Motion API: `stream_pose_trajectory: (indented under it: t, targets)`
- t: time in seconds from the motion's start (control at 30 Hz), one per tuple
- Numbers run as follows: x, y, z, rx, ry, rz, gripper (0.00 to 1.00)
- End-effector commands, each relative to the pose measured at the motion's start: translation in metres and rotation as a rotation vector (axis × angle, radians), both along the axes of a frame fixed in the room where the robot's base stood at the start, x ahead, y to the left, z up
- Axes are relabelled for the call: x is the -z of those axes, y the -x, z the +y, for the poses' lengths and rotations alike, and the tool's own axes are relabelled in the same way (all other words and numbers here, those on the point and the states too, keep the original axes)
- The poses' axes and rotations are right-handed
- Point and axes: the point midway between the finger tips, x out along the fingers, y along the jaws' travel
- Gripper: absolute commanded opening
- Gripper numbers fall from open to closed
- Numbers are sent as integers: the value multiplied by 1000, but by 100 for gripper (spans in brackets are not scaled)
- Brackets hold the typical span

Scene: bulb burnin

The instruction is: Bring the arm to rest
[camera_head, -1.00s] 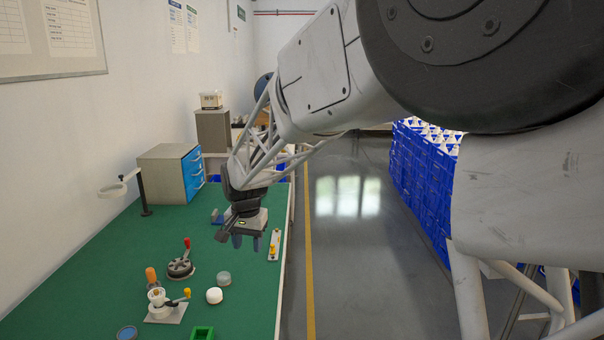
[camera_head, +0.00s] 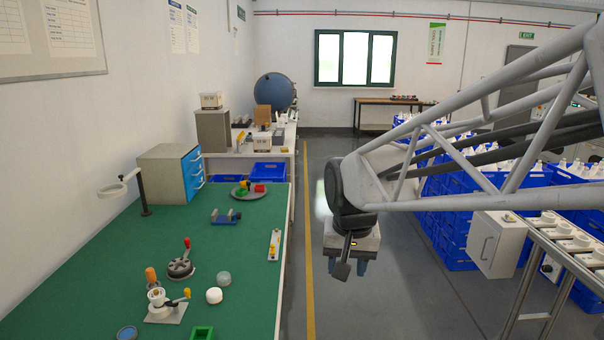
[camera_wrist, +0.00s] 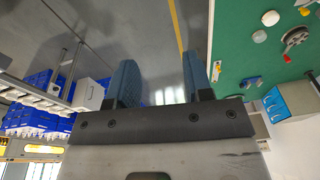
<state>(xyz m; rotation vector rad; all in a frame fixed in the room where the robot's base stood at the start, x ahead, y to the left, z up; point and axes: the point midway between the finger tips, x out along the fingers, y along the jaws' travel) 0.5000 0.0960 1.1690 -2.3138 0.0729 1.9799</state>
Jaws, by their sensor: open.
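My gripper (camera_head: 349,266) hangs over the grey floor in the head view, to the right of the green bench (camera_head: 110,262) and clear of it. In the wrist view my gripper (camera_wrist: 162,84) shows two blue fingers spread apart, with nothing between them but floor. The arm reaches in from the right side of the head view.
The floor aisle is open.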

Motion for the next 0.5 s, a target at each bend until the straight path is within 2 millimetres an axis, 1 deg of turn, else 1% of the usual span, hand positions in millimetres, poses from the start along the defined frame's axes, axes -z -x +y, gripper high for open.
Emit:
stream_pose_trajectory:
  t: [0.03, 0.2, 0.5]
  targets:
    - [-2, 12, -10, -1, 1, -7, 46]
    - [0, 50, -36, -16, 9, -24, 46]
    - [10, 118, -73, -45, 28, -51, 46]
